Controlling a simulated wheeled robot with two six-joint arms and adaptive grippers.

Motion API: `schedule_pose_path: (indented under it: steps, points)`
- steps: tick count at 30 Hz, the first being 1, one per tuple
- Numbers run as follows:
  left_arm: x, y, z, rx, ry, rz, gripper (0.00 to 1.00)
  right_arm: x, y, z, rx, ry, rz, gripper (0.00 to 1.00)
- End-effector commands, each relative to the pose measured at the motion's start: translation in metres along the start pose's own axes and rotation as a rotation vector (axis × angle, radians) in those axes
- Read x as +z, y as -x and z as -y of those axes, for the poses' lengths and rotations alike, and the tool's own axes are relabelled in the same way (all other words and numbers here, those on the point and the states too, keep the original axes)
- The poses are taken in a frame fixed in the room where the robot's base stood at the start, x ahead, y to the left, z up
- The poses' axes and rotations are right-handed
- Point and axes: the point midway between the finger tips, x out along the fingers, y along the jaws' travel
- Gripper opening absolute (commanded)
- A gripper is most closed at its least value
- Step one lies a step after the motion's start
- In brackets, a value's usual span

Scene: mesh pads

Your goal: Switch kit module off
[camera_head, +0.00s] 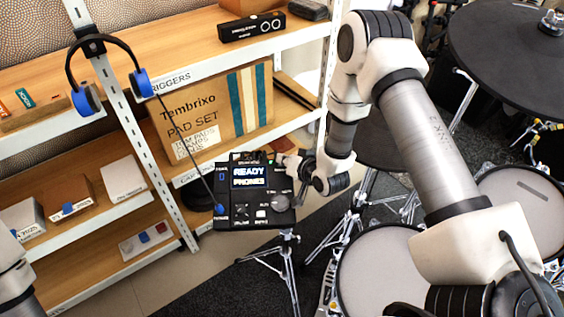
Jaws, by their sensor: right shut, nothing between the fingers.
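The kit module (231,208) is a black box on a metal stand. Its lit blue-white screen reads "READY PHONES", and a large round knob and small buttons sit on its face. My right arm comes in from the right, and my right gripper (283,163) is shut and empty at the module's upper right edge. I cannot tell whether it touches the module. Part of my left arm shows at the lower left edge, but its gripper is out of view.
Black headphones with blue pads (107,45) hang on the shelf post, with a cable running to the module. A "Tembrixo Pad Set" box (212,112) stands on the shelf behind. Drum pads (380,268) and stand legs crowd the right side.

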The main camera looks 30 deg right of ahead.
Motion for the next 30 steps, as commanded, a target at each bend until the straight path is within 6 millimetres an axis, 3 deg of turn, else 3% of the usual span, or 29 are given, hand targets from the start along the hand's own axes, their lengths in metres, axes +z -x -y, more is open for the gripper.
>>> schedule_pose_path:
  steps: [19, 30]
  points:
    - [0.0, -0.005, 0.0, 0.0, 0.0, 0.0, 0.0, 0.004, -0.004, -0.003, 0.0, 0.0, 0.001, 0.0]
    - [0.0, 0.008, 0.0, 0.0, 0.0, 0.0, 0.0, -0.006, 0.008, 0.006, 0.0, 0.0, 0.0, 0.0]
